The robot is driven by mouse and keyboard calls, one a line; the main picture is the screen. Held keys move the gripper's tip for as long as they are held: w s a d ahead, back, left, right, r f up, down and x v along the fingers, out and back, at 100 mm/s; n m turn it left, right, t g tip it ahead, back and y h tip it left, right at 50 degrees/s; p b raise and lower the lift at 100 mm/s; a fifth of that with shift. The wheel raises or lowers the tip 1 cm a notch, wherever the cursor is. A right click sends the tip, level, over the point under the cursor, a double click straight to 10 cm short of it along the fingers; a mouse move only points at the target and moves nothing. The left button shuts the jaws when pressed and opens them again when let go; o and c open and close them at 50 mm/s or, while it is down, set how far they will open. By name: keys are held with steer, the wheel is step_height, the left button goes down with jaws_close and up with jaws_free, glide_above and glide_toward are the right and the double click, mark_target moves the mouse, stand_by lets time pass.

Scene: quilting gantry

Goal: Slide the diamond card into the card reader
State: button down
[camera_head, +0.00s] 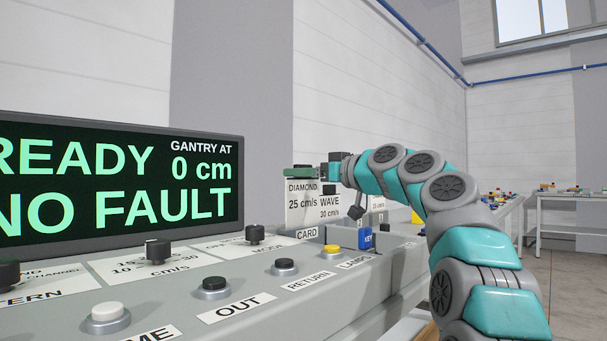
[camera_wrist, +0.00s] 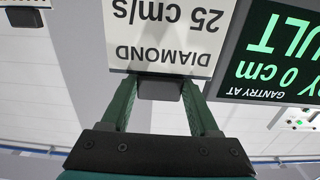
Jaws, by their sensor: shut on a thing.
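The diamond card (camera_head: 300,204) is white with "DIAMOND 25 cm/s" printed on it. It hangs upright below my gripper (camera_head: 301,171), above the rear part of the console. In the wrist view the same card (camera_wrist: 165,35) appears upside down, with its grey tab (camera_wrist: 160,88) between the green fingers of my gripper (camera_wrist: 159,92). The fingers are shut on that tab. A "CARD" label (camera_head: 307,233) lies on the console below the card. The card reader's slot cannot be made out.
A wave card (camera_head: 330,209) stands beside the diamond card to the right, close to it. A large display (camera_head: 120,185) reads "NO FAULT" and "0 cm" at the left. Several knobs and buttons line the console, including a yellow one (camera_head: 332,249). A blue key block (camera_head: 366,238) sits farther right.

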steer(key=shift+f+b, duration=1.5)
steer(key=shift+c, duration=0.3)
jaws_free()
steer(key=shift+r, duration=0.1)
steer(key=shift+r+p, duration=1.3)
steer(key=shift+r, duration=0.45)
steer(key=shift+s+f+b, duration=0.15)
steer(key=shift+b, duration=0.2)
steer(key=s+d+b, duration=0.2)
steer(key=s, duration=0.5)
steer(key=s+d+r+b, duration=0.1)
steer(key=s+d+b, duration=0.1)
steer(key=s, duration=0.6)
steer(key=shift+d+r, duration=0.2)
steer(key=shift+r, duration=0.1)
